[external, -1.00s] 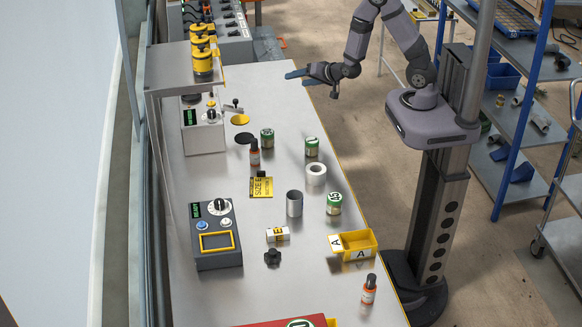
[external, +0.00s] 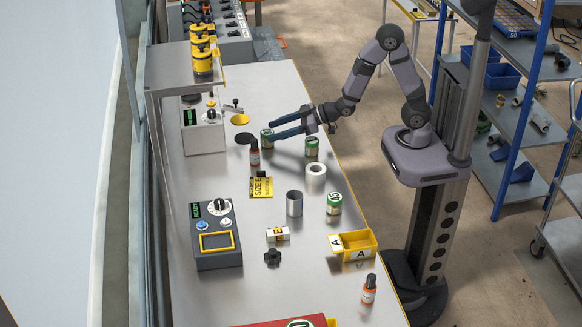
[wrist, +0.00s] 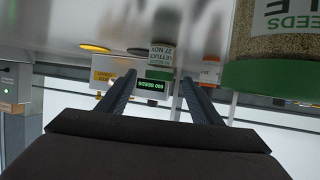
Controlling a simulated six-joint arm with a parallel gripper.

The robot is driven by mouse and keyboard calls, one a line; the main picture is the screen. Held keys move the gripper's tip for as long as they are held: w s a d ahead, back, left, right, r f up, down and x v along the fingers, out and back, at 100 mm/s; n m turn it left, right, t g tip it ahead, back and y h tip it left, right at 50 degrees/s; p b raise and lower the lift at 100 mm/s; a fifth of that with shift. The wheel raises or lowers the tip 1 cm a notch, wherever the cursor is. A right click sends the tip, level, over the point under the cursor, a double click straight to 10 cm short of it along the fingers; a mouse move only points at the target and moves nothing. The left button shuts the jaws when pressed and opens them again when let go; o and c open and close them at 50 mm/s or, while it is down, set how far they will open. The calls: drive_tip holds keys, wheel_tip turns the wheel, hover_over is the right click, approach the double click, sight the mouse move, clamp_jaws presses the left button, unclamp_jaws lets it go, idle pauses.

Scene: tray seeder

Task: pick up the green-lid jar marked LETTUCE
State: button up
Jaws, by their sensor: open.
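The LETTUCE jar (external: 267,141) has a green lid and stands upright at the table's far middle. In the wrist view, which is upside down, its label reading LETTUCE (wrist: 162,54) shows between and beyond my two fingers. My gripper (external: 272,131) is open and level, its fingertips close to the jar; the external view does not show whether they flank it. A second green-lid jar (external: 312,148) stands beside my gripper and looms large at the right of the wrist view (wrist: 265,75), with SEEDS and LE readable. A third green-lid jar (external: 334,204) stands nearer the camera.
An orange-red bottle (external: 254,154) stands close to the LETTUCE jar. A black disc (external: 244,138) and a yellow disc (external: 240,119) lie left of it. A white tape roll (external: 316,174), a grey cylinder (external: 294,204) and a yellow bin (external: 372,243) are nearer the camera.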

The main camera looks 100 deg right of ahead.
drive_tip(key=shift+p+x, duration=0.7)
drive_tip(key=shift+x, duration=2.95)
drive_tip(key=c, duration=1.3)
drive_tip(key=shift+o, duration=0.2)
